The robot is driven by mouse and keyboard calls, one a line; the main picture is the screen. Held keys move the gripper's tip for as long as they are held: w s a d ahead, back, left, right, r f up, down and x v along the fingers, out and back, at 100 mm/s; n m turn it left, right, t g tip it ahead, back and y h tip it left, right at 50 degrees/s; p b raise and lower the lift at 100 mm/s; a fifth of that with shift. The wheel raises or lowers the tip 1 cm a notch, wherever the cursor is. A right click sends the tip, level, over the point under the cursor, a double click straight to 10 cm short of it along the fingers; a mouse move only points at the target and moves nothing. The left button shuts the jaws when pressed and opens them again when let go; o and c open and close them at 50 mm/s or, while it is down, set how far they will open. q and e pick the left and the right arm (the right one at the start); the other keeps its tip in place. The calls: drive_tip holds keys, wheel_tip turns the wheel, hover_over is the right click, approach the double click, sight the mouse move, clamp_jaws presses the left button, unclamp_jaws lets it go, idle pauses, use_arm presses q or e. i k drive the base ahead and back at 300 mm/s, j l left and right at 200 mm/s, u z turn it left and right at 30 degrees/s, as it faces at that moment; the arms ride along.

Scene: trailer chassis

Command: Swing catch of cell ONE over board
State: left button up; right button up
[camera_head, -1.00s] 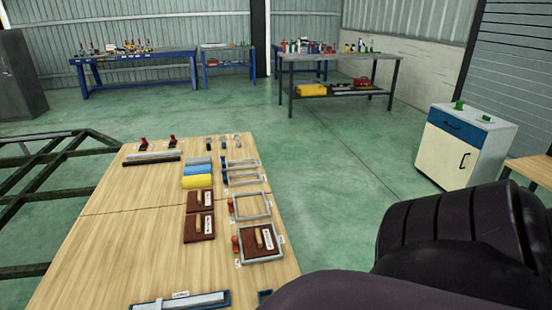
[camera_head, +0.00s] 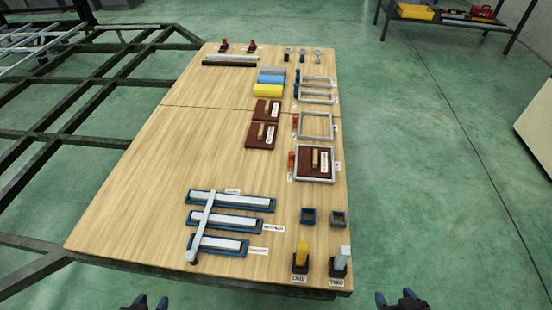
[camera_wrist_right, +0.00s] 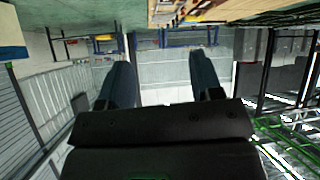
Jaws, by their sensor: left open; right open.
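A brown board (camera_head: 303,160) with a wooden handle and a white label lies inside a grey square frame (camera_head: 331,165) on the right of the table. An orange catch (camera_head: 292,160) stands at the frame's left side, apparently clear of the board. Behind it is an empty grey frame (camera_head: 332,126) with another orange catch (camera_head: 295,131). The cell labels are too small to read, so I cannot tell which is ONE. My left gripper (camera_head: 150,302) and right gripper (camera_head: 395,299) are open and empty before the front edge. The right gripper's fingers (camera_wrist_right: 163,85) show apart in its wrist view.
Two loose brown boards (camera_head: 256,135) lie left of the frames. Blue trays with grey bars (camera_head: 228,223), a yellow block (camera_head: 302,252) and a grey block (camera_head: 344,258) stand near the front. The table's (camera_head: 150,180) left middle is clear. A dark metal chassis (camera_head: 60,140) lies to the left.

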sight(292, 154)
drive_tip(key=z, duration=1.6)
drive_tip(key=i+l+z, duration=0.2)
drive_tip(key=l, duration=0.2)
drive_tip(key=l+z, duration=0.15)
drive_tip(key=l, duration=0.2)
drive_tip(key=i+l, duration=0.25)
drive_tip(key=l, duration=0.15)
drive_tip(key=i+l, duration=0.2)
drive_tip(key=l, duration=0.25)
drive_tip(key=i+l+u, duration=0.2)
drive_tip(key=i, duration=0.3)
drive_tip(key=i+l+u, duration=0.2)
drive_tip(key=i, duration=0.3)
drive_tip(key=i+u, duration=0.5)
drive_tip(key=i+l+u, duration=0.15)
drive_tip(key=i+u, duration=0.7)
drive_tip(key=i+l+u, duration=0.1)
drive_tip(key=u, duration=0.25)
drive_tip(key=i+l+u, duration=0.2)
drive_tip(key=u, duration=0.15)
drive_tip(key=i+l+u, duration=0.1)
drive_tip(key=u, duration=0.25)
drive_tip(key=i+l+u, duration=0.2)
drive_tip(key=u, duration=0.2)
drive_tip(key=i+l+u, duration=0.2)
drive_tip(key=u, duration=0.15)
